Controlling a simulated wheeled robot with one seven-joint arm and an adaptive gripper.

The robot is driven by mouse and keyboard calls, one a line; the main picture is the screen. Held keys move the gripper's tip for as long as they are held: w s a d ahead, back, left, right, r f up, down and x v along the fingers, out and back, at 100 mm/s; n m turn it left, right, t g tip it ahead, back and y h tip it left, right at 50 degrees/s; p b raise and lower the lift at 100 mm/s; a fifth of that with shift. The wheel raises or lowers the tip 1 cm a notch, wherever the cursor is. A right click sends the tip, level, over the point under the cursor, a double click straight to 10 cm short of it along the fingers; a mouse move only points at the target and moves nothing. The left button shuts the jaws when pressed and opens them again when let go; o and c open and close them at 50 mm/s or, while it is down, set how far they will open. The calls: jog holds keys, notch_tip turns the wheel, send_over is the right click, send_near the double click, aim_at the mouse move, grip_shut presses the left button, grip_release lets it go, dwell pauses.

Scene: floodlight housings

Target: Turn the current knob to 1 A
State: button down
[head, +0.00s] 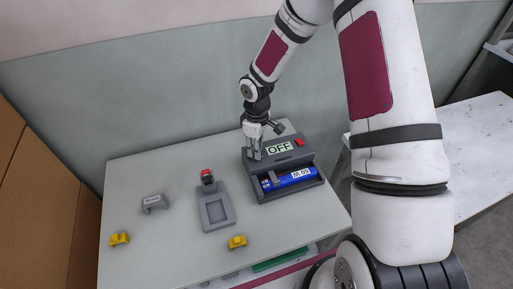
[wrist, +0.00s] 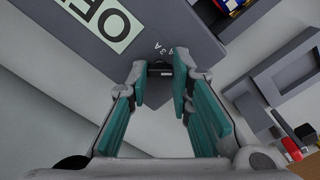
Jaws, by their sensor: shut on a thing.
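The dark grey device (head: 262,178) stands at the right of the table, its display (head: 279,147) reading OFF. The display also shows in the wrist view (wrist: 102,22), tilted. The current knob (wrist: 159,68) is a small dark piece on the device, with tiny markings beside it, partly legible as "3" and "A". My gripper (head: 255,152) reaches down at the device's left end, left of the display. In the wrist view my gripper (wrist: 160,75) has its teal-padded fingers either side of the knob and is shut on it. The knob's exact setting is unclear.
A red button (head: 300,142) is right of the display. A blue cylinder (head: 284,181) lies in the device's front recess. Left stand a grey fixture (head: 214,226) with a red-topped part (head: 207,174), a grey block (head: 154,202) and two yellow pieces (head: 119,239) (head: 237,242).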

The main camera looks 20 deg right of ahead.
dwell(0.4)
jog(key=c, duration=1.4)
grip_release()
jog(key=shift+c, duration=0.2)
notch_tip(320, 180, up, 12)
